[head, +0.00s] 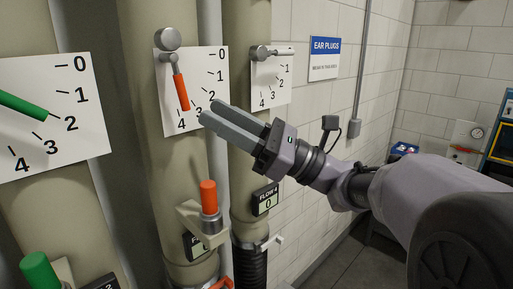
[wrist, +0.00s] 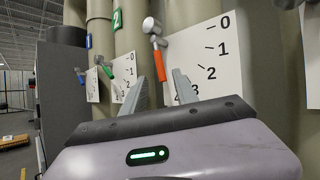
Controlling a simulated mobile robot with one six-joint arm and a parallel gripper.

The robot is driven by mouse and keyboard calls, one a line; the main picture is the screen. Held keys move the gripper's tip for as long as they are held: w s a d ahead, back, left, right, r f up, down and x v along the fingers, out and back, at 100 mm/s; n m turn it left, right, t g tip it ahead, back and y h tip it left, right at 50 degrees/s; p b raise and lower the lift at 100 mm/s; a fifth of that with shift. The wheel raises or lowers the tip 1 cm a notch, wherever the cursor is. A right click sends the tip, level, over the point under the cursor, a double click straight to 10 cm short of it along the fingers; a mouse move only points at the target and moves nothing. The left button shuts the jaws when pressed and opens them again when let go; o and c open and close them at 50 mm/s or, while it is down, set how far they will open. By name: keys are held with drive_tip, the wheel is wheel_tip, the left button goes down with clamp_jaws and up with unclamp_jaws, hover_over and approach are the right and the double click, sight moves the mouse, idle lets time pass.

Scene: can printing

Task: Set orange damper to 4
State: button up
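The orange damper's lever (head: 181,92) hangs from a grey pivot in front of a white 0–4 scale plate (head: 196,62). It slopes down and slightly right, its tip just above the gap between 3 and 4, nearer 4. My gripper (head: 209,109) is just right of the lever's tip, its fingers covering part of the scale near 2 and 3. In the wrist view the fingers (wrist: 160,90) are apart and empty, and the orange lever (wrist: 161,66) appears between and beyond their tips. I see no contact; the exact depth gap is unclear.
A green lever (head: 24,106) on its own scale plate is at the left, near 2. A grey lever (head: 272,52) is on the pipe to the right. An orange-topped fitting (head: 209,197) and a flow display (head: 265,201) sit below my gripper.

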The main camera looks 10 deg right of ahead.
drive_tip(key=b+v, duration=0.4)
drive_tip(key=v, duration=0.8)
drive_tip(key=shift+b, duration=0.35)
drive_tip(key=shift+d+f, duration=0.1)
